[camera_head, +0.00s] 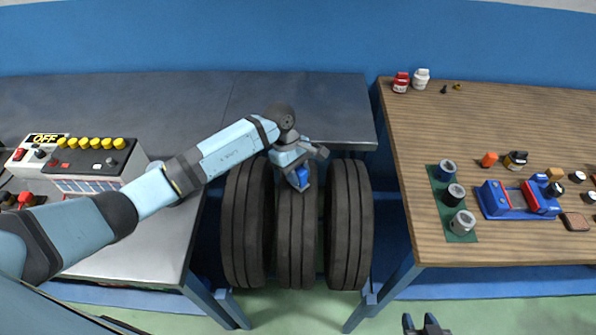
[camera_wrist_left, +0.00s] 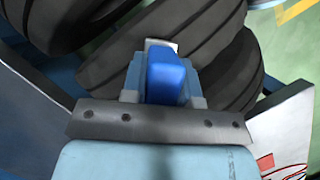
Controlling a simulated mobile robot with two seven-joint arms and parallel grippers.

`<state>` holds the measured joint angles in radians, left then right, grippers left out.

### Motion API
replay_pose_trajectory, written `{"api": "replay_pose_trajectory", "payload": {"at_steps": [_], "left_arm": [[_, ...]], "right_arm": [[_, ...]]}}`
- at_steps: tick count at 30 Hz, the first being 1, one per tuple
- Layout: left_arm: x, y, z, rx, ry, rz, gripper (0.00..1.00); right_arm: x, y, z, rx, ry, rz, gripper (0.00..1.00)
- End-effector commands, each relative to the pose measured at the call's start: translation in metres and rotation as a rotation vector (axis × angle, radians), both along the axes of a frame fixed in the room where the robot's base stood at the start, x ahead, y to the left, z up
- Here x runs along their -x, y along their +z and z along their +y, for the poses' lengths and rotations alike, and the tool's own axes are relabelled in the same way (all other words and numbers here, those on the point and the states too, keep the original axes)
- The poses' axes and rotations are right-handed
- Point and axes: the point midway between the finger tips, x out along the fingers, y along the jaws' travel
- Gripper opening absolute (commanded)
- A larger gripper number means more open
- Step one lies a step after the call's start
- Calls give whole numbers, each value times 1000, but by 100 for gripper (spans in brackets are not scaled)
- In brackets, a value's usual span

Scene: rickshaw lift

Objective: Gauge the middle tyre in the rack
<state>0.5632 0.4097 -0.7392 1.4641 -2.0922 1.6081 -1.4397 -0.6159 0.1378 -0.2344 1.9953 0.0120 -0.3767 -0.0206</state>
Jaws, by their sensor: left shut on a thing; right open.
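Three black tyres stand side by side in a rack: the left tyre (camera_head: 246,225), the middle tyre (camera_head: 296,240) and the right tyre (camera_head: 349,225). My left gripper (camera_head: 301,178) is over the upper part of the middle tyre, shut on a small blue gauge (camera_head: 299,179). In the left wrist view the blue gauge (camera_wrist_left: 168,78) sits between the fingers, with tyre tread (camera_wrist_left: 200,28) behind it. I cannot tell whether the gauge touches the tread. My right gripper (camera_head: 424,324) is open and empty at the bottom edge of the head view, right of the rack.
A dark metal bench (camera_head: 300,95) lies behind the tyres, with a control box (camera_head: 95,163) at left. The wooden table (camera_head: 480,120) at right holds a green mat (camera_head: 440,190) with round parts, a blue-and-red holder (camera_head: 518,200), bottles and small items. Green floor shows in front.

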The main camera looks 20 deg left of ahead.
Motion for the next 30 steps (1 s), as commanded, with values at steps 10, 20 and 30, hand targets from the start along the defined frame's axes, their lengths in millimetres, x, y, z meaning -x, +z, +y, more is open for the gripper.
{"api": "replay_pose_trajectory", "payload": {"at_steps": [10, 20, 30], "left_arm": [[0, 1, 0, 0, 0, 0, 0], [0, -1, 0, 0, -1, 0, 0], [0, -5, 0, 1, -1, -1, 0]], "right_arm": [[0, 0, -1, 1, -1, -2, 43], [0, -5, -2, 4, -3, 2, 43], [0, -9, -2, 4, -3, 2, 43]]}}
